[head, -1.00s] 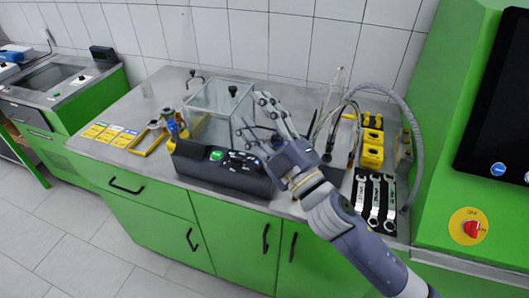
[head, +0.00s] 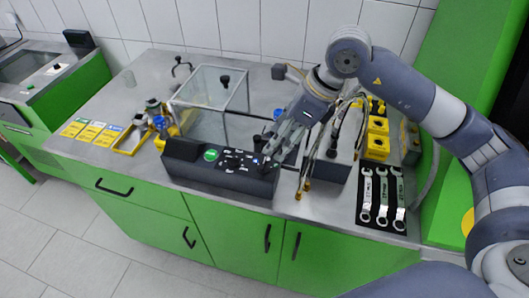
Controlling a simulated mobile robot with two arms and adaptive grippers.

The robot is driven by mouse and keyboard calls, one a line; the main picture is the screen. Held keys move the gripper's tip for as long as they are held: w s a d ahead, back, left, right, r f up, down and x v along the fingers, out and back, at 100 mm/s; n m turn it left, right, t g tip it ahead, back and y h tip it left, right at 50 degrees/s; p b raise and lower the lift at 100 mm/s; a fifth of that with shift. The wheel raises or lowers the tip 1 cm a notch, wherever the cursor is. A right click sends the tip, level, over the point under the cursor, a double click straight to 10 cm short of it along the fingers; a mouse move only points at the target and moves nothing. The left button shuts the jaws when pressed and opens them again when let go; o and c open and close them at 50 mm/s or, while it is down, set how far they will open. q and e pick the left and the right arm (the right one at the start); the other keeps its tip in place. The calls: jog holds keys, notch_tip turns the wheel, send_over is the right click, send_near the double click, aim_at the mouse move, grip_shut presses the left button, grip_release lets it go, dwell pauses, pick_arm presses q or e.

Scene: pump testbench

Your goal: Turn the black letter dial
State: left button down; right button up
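The dark control panel (head: 220,172) sits at the front of the bench, with a green button (head: 210,155) and several small black controls. A black knob (head: 257,162) is at the panel's right end; its lettering is too small to read, so I cannot tell whether it is the letter dial. My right gripper (head: 270,152) points down and left at this end of the panel, its fingertips very close to the black knobs. I cannot tell whether it touches or grips one, as the fingers partly cover that end. My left gripper is not in view.
A clear box (head: 205,100) stands behind the panel. Hoses (head: 312,150) hang just right of my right gripper. Yellow blocks (head: 377,140) and wrenches on a black mat (head: 396,222) lie farther right. Yellow cards (head: 90,128) lie on the left.

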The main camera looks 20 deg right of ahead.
aim_at(264, 164)
jog(key=p+x, duration=0.1)
jog(key=x, duration=0.2)
jog(key=p+x, duration=0.1)
jog(key=x, duration=0.3)
jog(key=d+p+x, duration=0.1)
jog(key=x, duration=0.2)
jog(key=shift+w+f, duration=0.15)
jog(key=shift+f, duration=0.2)
jog(key=shift+d, duration=0.1)
jog(key=c, duration=1.1)
